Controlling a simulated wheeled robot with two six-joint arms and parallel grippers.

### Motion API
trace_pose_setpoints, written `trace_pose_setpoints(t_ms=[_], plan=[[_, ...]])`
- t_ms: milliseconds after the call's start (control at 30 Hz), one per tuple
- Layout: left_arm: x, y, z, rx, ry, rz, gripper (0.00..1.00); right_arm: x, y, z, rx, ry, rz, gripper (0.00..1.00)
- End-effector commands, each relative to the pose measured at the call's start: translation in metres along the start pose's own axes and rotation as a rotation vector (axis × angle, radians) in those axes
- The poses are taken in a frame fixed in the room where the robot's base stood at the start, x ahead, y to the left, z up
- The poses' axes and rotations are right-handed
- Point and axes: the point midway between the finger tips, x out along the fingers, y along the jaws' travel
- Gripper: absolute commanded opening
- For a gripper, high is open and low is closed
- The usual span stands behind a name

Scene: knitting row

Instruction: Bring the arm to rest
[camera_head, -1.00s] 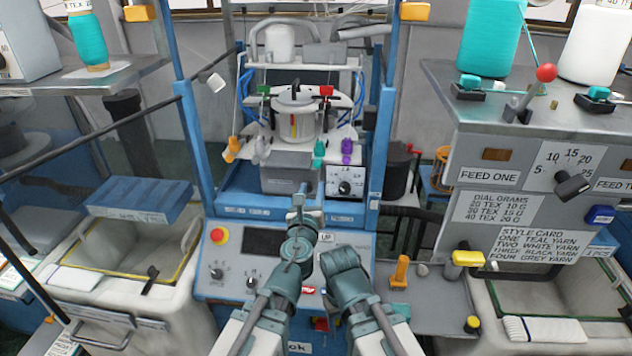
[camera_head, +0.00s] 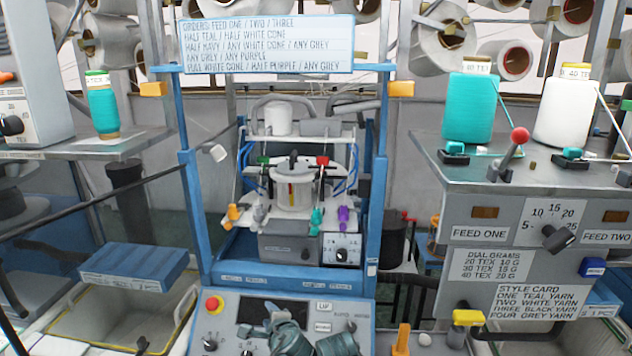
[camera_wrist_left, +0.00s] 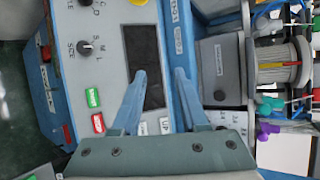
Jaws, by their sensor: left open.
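My left gripper (camera_head: 277,317) shows at the bottom centre of the head view, in front of the control panel (camera_head: 225,325). In the left wrist view its two blue-grey fingers (camera_wrist_left: 160,75) stand apart with nothing between them. The panel's dark display and knobs (camera_wrist_left: 85,47) lie beyond the fingers; I cannot tell the exact gap. My right arm (camera_head: 340,345) shows only as a dark rounded part at the bottom edge, and its fingers are not visible.
The knitting machine (camera_head: 293,190) stands in a blue frame (camera_head: 196,215) behind the panel. An orders board (camera_head: 265,45) hangs above it. A feed unit (camera_head: 490,218) with teal and white cones is at right.

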Motion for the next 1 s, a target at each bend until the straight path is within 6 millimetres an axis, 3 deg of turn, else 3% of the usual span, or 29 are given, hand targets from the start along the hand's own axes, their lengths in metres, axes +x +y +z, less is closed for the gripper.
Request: trace_pose_setpoints(t_ms=[33,100,200,333,433,567,1000], plan=[[0.0,0.037,0.0,-0.17,-0.022,0.138,0.43,0.007,-0.001,0.0,0.0,0.0,0.0,0.61],[-0.009,0.083,-0.004,-0.395,-0.069,0.334,0.43,0.011,-0.001,-0.001,0.0,0.0,0.0,0.61],[-0.033,0.139,-0.016,-0.642,-0.157,0.593,0.43,0.016,-0.002,-0.001,0.0,0.0,0.0,0.61],[-0.07,0.184,-0.03,-0.835,-0.277,0.848,0.43,0.021,-0.002,-0.001,0.001,0.0,0.0,0.61],[-0.093,0.202,-0.038,-0.909,-0.347,0.974,0.43,0.022,-0.002,-0.001,0.001,0.0,0.0,0.61],[-0.108,0.211,-0.042,-0.946,-0.393,1.049,0.43,0.023,-0.002,-0.001,0.001,0.0,0.0,0.61],[-0.11,0.212,-0.042,-0.95,-0.4,1.057,0.43,0.023,-0.002,-0.001,0.001,0.0,0.0,0.61]])
